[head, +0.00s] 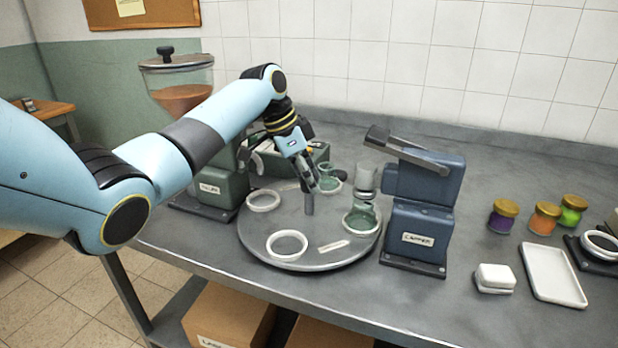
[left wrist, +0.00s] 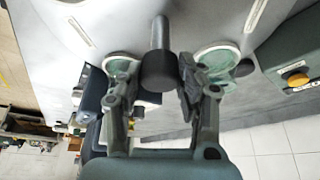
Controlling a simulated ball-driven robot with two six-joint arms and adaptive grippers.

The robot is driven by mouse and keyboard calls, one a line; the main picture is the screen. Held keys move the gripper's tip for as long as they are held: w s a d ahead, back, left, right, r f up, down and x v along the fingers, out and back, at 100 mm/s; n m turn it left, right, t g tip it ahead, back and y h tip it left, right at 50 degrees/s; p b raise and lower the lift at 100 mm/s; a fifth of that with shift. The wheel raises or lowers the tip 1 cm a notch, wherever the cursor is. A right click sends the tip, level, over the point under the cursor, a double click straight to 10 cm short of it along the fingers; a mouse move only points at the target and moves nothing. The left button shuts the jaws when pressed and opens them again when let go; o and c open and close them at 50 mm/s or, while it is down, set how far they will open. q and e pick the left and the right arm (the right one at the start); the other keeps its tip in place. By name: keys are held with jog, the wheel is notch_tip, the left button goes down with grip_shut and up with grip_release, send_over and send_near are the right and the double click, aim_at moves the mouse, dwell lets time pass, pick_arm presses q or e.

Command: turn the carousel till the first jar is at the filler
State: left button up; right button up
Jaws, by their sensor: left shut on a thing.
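The carousel (head: 240,232) is a round grey turntable with white ring seats. One greenish glass jar (head: 361,220) sits in a ring near the capper. Another jar (head: 329,183) sits at the back, partly behind my gripper. The left and front rings are empty. The filler (head: 222,185), dark green with a hopper, stands at the back left; the left empty ring (head: 263,200) is the nearest seat to it. My left gripper (head: 313,186) is shut on the dark-topped upright post (head: 309,204) of the carousel. The post (left wrist: 160,35) shows between the fingers in the left wrist view. My right gripper is out of view.
The blue capper (head: 420,215) stands close to the carousel's right edge. Farther right are several gold-lidded jars (head: 545,217), a white tray (head: 553,274) and a small white block (head: 495,278). Cardboard boxes (head: 228,315) are under the bench. The bench behind the capper is clear.

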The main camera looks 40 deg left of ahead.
pick_arm(q)
grip_shut()
